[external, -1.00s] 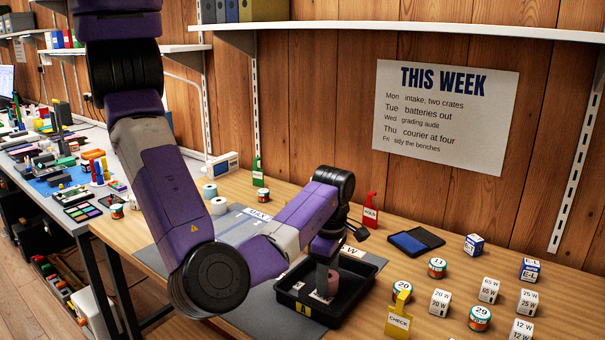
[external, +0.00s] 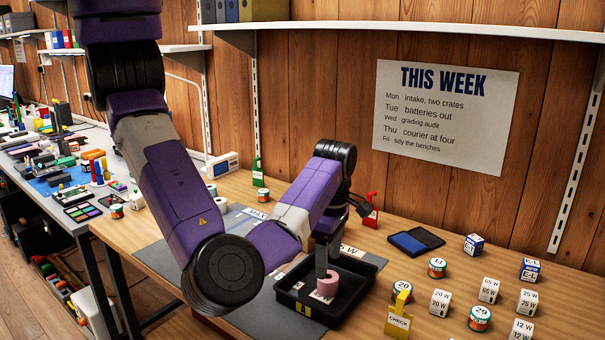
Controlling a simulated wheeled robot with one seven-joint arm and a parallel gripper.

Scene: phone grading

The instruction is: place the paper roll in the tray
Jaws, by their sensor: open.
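A pink paper roll (external: 328,287) stands upright in the black tray (external: 352,312), on a pale label on the tray floor. My gripper (external: 322,272) is open and points down just above and behind the roll. Its fingers partly overlap the roll in this view, so I cannot tell whether they touch it.
A yellow CHECK stand (external: 399,316) is close to the tray's right side. A dark blue pad (external: 416,241), small cans and white boxes (external: 439,303) fill the right side.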

